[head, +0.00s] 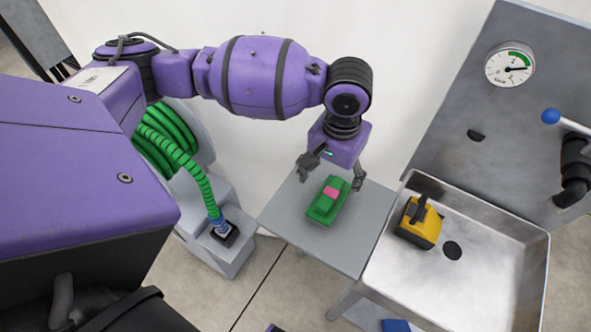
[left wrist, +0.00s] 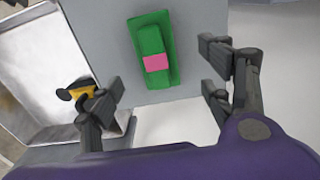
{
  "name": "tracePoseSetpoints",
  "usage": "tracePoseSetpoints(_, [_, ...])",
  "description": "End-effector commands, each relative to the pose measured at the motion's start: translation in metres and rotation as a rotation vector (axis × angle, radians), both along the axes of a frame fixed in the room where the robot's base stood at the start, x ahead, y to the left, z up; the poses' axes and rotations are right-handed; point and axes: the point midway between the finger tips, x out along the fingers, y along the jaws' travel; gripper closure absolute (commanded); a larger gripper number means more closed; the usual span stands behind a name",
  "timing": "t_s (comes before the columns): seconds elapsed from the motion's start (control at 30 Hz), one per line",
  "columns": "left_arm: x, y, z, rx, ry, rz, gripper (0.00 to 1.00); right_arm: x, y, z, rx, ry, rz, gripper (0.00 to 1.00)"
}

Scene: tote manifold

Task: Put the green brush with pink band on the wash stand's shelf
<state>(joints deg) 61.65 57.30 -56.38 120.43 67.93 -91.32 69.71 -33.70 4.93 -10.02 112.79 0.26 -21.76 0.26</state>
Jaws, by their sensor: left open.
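The green brush with the pink band (head: 325,208) lies on the flat grey shelf (head: 290,221) left of the wash stand's basin. My left gripper (head: 333,174) is open, its fingers pointing down on either side of the brush's far end. In the left wrist view the brush (left wrist: 151,45) lies on the shelf (left wrist: 104,42) ahead of the spread fingers (left wrist: 162,84), with clear gaps to both and nothing held. My right gripper is not in view.
The metal basin (head: 491,262), right of the shelf, holds a yellow brush (head: 420,226) with a black handle near a dark drain. A back panel carries a gauge (head: 508,64) and a blue-knobbed lever (head: 551,116). A green hose (head: 185,163) stands at left.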

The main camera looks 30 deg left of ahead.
Motion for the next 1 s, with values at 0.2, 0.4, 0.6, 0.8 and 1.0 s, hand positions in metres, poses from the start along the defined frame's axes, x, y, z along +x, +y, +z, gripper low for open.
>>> tracePoseSetpoints(0.2, [0.000,-0.001,-0.024,0.000,0.002,0.004,0.27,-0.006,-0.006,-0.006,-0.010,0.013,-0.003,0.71])
tracePoseSetpoints(0.4, [0.001,-0.002,-0.044,0.001,0.002,0.004,0.27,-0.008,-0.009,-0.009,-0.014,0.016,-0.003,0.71])
tracePoseSetpoints(0.6, [0.002,-0.003,-0.073,0.001,0.002,0.004,0.27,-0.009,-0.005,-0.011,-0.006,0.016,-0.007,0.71])
tracePoseSetpoints(0.8, [0.003,-0.003,-0.075,0.000,-0.003,0.003,0.27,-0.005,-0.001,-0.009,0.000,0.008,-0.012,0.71])
tracePoseSetpoints(1.0, [0.003,-0.003,-0.074,0.000,-0.003,0.003,0.48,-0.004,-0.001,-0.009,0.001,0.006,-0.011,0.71])
